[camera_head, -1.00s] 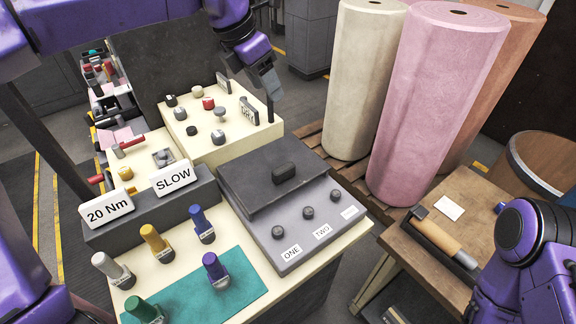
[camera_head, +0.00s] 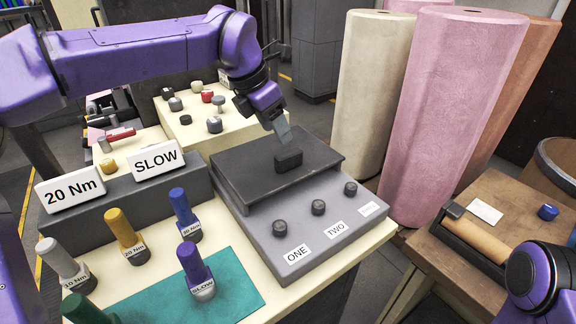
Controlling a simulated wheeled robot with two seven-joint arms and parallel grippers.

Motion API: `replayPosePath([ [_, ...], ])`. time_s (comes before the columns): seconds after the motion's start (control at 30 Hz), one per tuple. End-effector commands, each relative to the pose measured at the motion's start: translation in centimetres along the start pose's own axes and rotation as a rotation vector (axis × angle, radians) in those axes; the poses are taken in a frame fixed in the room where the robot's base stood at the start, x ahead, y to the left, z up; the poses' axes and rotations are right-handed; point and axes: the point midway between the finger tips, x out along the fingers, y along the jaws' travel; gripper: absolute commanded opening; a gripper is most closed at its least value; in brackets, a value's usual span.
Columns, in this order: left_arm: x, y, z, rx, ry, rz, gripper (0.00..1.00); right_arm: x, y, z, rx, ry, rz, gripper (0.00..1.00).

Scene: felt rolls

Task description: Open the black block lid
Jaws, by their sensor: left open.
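The black block lid (camera_head: 250,182) is a dark flat plate lying on the back of a grey block (camera_head: 322,227). A black handle (camera_head: 288,160) stands up from the lid. The lid looks shut. My left gripper (camera_head: 286,140) reaches in from above, its fingers pointing down at the top of the handle. It is open, with its fingertips at or just above the handle; whether they touch it I cannot tell. My right arm (camera_head: 545,285) shows at the lower right; its gripper is outside the view.
Knobs and ONE and TWO labels sit at the block's front. Coloured tools, including a purple one (camera_head: 195,270), stand to the left by a teal mat (camera_head: 240,290). Signs (camera_head: 156,158) stand behind them. Tall felt rolls (camera_head: 450,110) rise at the right beside a wooden table (camera_head: 500,200).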

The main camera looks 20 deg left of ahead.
Motion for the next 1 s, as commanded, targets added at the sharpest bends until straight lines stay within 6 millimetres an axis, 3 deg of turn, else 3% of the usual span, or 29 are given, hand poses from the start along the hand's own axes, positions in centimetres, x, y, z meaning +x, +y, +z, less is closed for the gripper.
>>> replayPosePath([
  [0.4, 8.2, 0.0, 0.1, 0.0, 0.002, 0.0, 0.55, -0.5, 0.0, -0.2, 0.0, 0.0, 0.0, 0.43],
  [0.53, 9.2, 0.0, 0.0, -0.001, 0.001, -0.001, 0.55, -0.5, 0.0, -0.2, 0.0, 0.0, 0.0, 0.43],
  [0.77, 9.4, 0.0, 0.1, 0.0, 0.0, 0.0, 0.55, -0.5, 0.0, -0.2, 0.0, 0.0, 0.0, 0.43],
  [0.87, 9.4, 0.0, 0.1, 0.0, 0.0, 0.0, 0.29, -0.5, 0.0, -0.2, 0.0, 0.0, 0.0, 0.43],
  [0.93, 9.4, 0.0, 0.1, 0.0, 0.0, 0.0, 0.07, -0.5, 0.0, -0.2, 0.0, 0.0, 0.0, 0.43],
  [0.97, 9.4, 0.0, 0.1, 0.0, 0.0, 0.0, 0.0, -0.5, 0.1, -0.2, 0.0, 0.0, 0.0, 0.43],
  [1.0, 9.3, 0.0, 0.1, 0.0, 0.0, 0.0, 0.0, -0.5, 0.1, -0.2, 0.0, 0.0, 0.0, 0.43],
])
